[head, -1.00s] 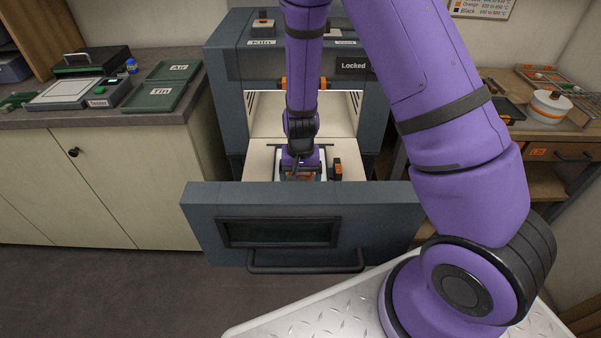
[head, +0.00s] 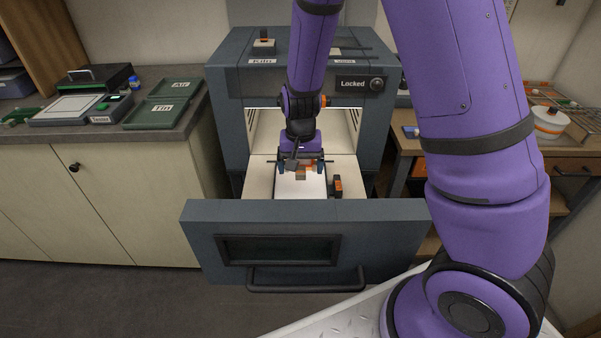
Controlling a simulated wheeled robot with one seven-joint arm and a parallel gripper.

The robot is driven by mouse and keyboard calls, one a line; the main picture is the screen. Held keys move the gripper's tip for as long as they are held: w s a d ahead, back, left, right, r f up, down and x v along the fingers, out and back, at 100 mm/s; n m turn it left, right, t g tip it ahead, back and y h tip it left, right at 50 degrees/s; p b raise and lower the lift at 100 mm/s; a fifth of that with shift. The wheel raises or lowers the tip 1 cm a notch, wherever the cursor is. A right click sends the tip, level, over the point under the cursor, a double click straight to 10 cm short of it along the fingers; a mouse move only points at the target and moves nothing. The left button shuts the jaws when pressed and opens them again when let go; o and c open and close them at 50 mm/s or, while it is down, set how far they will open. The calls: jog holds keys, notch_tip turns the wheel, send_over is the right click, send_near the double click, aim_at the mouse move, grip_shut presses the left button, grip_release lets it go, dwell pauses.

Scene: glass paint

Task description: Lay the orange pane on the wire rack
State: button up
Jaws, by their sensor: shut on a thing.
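My gripper (head: 300,169) is over the open kiln drawer, fingers pointing down. It is shut on a small piece with orange on it, which I take to be the orange pane (head: 311,168); the fingers hide much of it. The piece appears just above a white plate (head: 299,188) in the drawer; the exact gap cannot be told. The wire rack (head: 577,112) appears to be the grid of thin bars on the wooden bench at the far right, partly cut by the picture's edge.
The kiln drawer front (head: 305,215) stands pulled out, with a black-and-orange block (head: 337,185) inside at right. A white round pot (head: 549,121) stands beside the rack. Green trays (head: 160,109) lie on the left counter. My upper arm hides part of the right bench.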

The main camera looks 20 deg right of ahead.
aim_at(301, 167)
jog(key=shift+r, duration=1.55)
